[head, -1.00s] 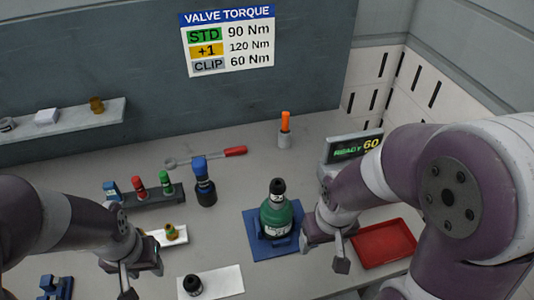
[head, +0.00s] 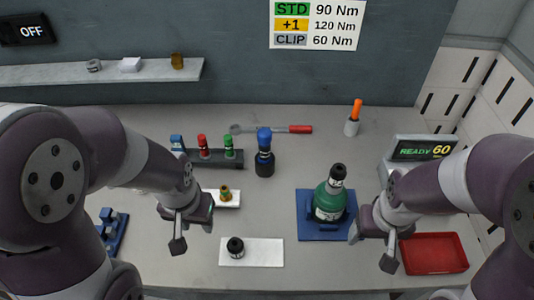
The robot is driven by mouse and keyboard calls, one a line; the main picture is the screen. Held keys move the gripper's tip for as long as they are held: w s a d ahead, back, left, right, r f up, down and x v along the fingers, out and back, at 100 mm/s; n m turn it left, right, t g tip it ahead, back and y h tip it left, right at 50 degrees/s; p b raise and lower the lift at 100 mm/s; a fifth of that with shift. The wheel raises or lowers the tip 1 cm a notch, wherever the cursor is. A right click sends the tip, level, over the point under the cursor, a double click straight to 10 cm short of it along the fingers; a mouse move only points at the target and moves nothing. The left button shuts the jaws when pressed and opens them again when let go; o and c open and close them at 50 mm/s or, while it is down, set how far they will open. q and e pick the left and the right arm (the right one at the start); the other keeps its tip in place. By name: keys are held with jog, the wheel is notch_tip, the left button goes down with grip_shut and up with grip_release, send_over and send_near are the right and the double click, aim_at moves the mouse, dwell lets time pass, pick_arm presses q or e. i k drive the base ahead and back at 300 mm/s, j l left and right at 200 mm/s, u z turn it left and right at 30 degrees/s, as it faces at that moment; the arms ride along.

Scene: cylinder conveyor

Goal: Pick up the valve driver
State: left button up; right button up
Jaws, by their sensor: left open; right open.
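An upright black tool with a blue top (head: 264,155), which looks like the valve driver, stands on the table behind the middle. My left gripper (head: 191,234) is open and empty, in front and left of it, apart from it. My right gripper (head: 372,248) is open and empty, just right of a green cylinder (head: 329,203) with a black-topped neck. The cylinder stands upright in a blue holder (head: 311,230). I cannot tell whether the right gripper touches the holder.
A rack (head: 216,160) holds blue, red and green-topped pieces. A red-handled wrench (head: 272,129) lies behind. A black part (head: 235,247) sits on a white mat (head: 265,252). A red tray (head: 435,254) and a display (head: 424,150) reading "READY 60" stand at right.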

aim_at(265, 135)
jog(key=i+l+z, duration=0.15)
jog(key=i, duration=0.25)
jog(key=i+l+z, duration=0.15)
jog(key=i, duration=0.3)
